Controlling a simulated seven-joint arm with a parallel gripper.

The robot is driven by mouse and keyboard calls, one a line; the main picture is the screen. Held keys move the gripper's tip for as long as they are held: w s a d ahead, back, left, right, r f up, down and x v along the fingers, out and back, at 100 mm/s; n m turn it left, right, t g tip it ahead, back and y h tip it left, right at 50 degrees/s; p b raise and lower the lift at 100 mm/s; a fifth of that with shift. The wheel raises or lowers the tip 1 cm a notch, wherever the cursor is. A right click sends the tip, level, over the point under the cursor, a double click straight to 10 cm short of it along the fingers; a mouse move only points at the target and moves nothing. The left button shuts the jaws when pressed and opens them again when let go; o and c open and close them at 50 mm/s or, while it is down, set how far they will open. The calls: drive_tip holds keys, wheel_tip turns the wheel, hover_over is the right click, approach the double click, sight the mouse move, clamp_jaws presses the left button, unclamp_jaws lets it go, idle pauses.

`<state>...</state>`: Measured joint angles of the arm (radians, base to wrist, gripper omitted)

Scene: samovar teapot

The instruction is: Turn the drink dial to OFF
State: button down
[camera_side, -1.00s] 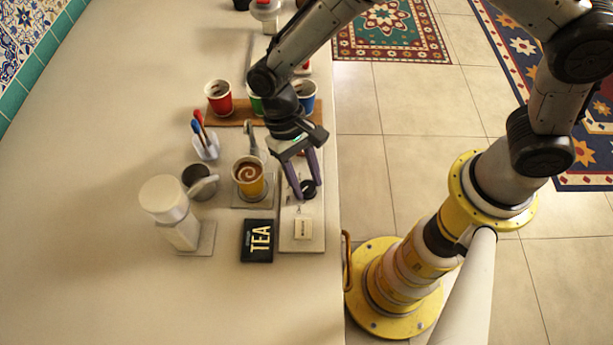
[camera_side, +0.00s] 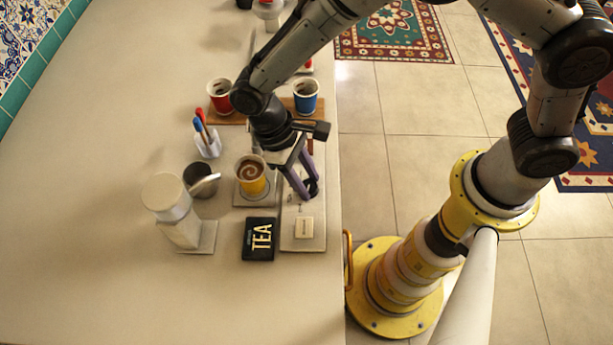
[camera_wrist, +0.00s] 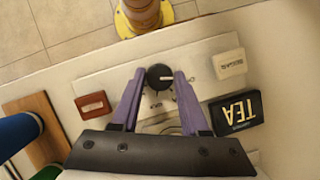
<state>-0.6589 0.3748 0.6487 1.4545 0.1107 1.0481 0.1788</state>
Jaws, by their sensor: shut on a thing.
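The drink dial (camera_wrist: 160,76) is a round black knob on a pale panel (camera_wrist: 110,76) in the wrist view. A white mark on it points toward the right of that picture. My gripper (camera_wrist: 159,78) is shut on the dial, with one purple finger on each side of it. In the side view my gripper (camera_side: 308,191) reaches down to the panel (camera_side: 318,241), and its fingers mostly hide the dial (camera_side: 313,186). Printed marks around the dial are too small to read, so I cannot tell which is OFF.
A cream block (camera_side: 304,227) sits on the panel, and a red-brown one (camera_wrist: 93,103) lies on the dial's other side. A black TEA box (camera_side: 260,238), a yellow cup (camera_side: 253,180), a metal cup (camera_side: 199,181) and a white-lidded jar (camera_side: 167,197) stand left. The counter farther left is clear.

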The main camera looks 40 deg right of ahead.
drive_tip(key=shift+c, duration=2.1)
unclamp_jaws()
drive_tip(key=v, duration=1.3)
drive_tip(key=shift+w+r, duration=0.2)
drive_tip(key=shift+r, duration=0.15)
drive_tip(key=shift+w, duration=0.1)
